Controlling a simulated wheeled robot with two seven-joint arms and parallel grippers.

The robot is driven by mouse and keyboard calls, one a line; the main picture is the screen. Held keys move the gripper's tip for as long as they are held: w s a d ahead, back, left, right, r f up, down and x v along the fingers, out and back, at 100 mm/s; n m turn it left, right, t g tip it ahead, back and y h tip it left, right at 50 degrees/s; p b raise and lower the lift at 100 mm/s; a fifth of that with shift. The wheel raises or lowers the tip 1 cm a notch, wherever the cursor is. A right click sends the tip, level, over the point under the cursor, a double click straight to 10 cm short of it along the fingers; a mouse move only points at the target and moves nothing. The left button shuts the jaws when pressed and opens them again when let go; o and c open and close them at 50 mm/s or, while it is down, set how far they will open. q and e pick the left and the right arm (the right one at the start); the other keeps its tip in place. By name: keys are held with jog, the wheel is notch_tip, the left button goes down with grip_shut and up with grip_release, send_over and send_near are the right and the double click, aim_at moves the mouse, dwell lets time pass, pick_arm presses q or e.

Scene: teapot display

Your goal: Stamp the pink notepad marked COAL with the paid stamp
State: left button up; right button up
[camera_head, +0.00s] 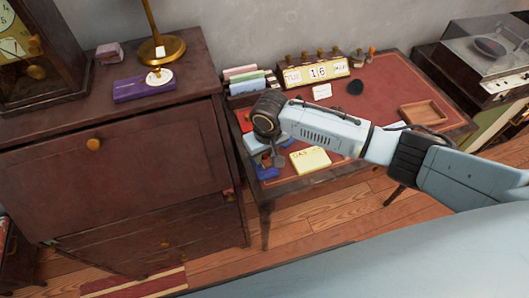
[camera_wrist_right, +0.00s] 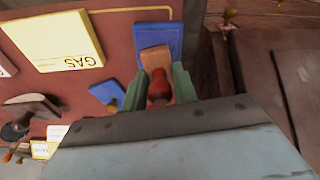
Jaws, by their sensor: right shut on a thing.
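My right gripper (camera_head: 272,160) is over the near left part of the desk. In the right wrist view its two greenish fingers (camera_wrist_right: 158,92) are shut on a stamp with a red knob handle (camera_wrist_right: 159,86). A brown block in front of the knob looks like its base, close to a blue pad (camera_wrist_right: 157,38); I cannot tell whether they touch. No label on the stamp is readable. The pink COAL notepad is not identifiable; only a pale edge (camera_wrist_right: 4,68) shows at the far left of the wrist view. My left gripper is not in view.
A yellow notepad marked GAS (camera_head: 311,159) lies beside the gripper. A card rack (camera_head: 247,82), a calendar (camera_head: 316,72) and a wooden tray (camera_head: 423,112) stand on the desk. A cabinet (camera_head: 110,170) rises at left. My arm covers part of the desktop.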

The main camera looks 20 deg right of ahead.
jog(key=shift+f, duration=0.5)
dwell(0.6)
jog(key=shift+s+f, duration=0.15)
dwell(2.2)
jog(key=shift+p, duration=0.4)
notch_tip(320, 180, up, 7)
jog(key=p, duration=0.8)
